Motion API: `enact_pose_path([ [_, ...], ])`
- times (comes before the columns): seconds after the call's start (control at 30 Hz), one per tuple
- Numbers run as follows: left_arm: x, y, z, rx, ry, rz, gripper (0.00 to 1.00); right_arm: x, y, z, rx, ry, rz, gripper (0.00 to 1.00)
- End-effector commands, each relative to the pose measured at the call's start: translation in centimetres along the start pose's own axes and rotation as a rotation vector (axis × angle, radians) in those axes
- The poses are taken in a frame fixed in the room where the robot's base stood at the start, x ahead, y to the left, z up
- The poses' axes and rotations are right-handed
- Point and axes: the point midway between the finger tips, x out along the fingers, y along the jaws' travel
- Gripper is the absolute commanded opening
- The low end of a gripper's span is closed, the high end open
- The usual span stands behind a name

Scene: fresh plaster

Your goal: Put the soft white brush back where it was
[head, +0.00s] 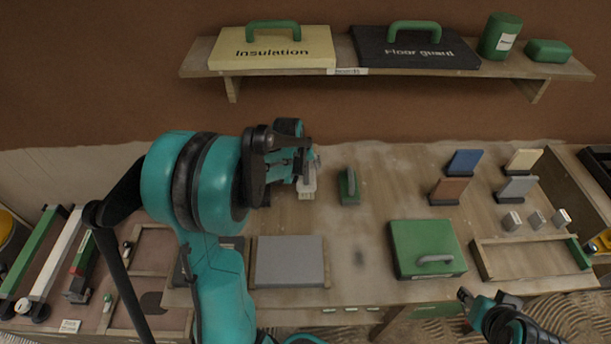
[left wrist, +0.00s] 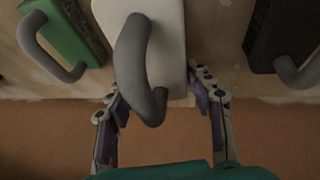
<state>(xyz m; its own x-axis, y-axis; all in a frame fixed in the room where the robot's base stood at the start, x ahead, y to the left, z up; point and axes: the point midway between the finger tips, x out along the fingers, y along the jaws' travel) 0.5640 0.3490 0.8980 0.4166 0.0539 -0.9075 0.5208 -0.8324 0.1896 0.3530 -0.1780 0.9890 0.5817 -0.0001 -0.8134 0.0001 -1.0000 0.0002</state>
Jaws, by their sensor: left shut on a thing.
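The soft white brush (left wrist: 175,70) has a pale block body and a curved grey handle. In the left wrist view it lies between the two fingers of my left gripper (left wrist: 163,112), which is shut on it. In the head view the white brush (head: 307,190) is partly hidden by my left gripper (head: 302,172) over the back of the table. I cannot tell if it touches the tabletop. My right gripper (head: 480,300) is low at the front right, away from the brushes; its fingers are too unclear to read.
A green brush (head: 349,187) stands just right of the white one. A dark brush (left wrist: 270,35) shows in the left wrist view. A grey slab (head: 288,262) and a green box (head: 425,240) lie in front. Several small blocks and plates stand right. A shelf (head: 380,70) hangs above.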

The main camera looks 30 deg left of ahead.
Motion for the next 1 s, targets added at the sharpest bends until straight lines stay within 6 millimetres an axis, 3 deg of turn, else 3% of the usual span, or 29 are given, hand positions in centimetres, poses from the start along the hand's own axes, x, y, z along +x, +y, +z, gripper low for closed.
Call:
enact_pose_path([
  [0.2, 3.2, -0.6, 1.3, 0.0, 0.0, 0.0, 0.21, 1.6, 0.0, 1.1, 0.0, 0.0, 0.0, 0.4],
  [0.6, 3.6, -0.7, 1.5, 0.0, 0.0, 0.0, 0.21, 1.8, 0.0, 1.3, 0.0, 0.0, 0.0, 0.4],
  [0.63, 3.5, -0.7, 1.5, 0.0, 0.0, 0.0, 0.6, 1.7, 0.0, 1.2, 0.0, 0.0, 0.0, 0.4],
  [0.7, 3.4, -0.6, 1.5, 0.0, 0.0, 0.0, 0.73, 1.7, 0.0, 1.2, 0.0, 0.0, 0.0, 0.4],
  [1.0, 3.3, -0.6, 1.4, 0.0, 0.0, 0.0, 0.73, 1.6, 0.0, 1.1, 0.0, 0.0, 0.0, 0.4],
])
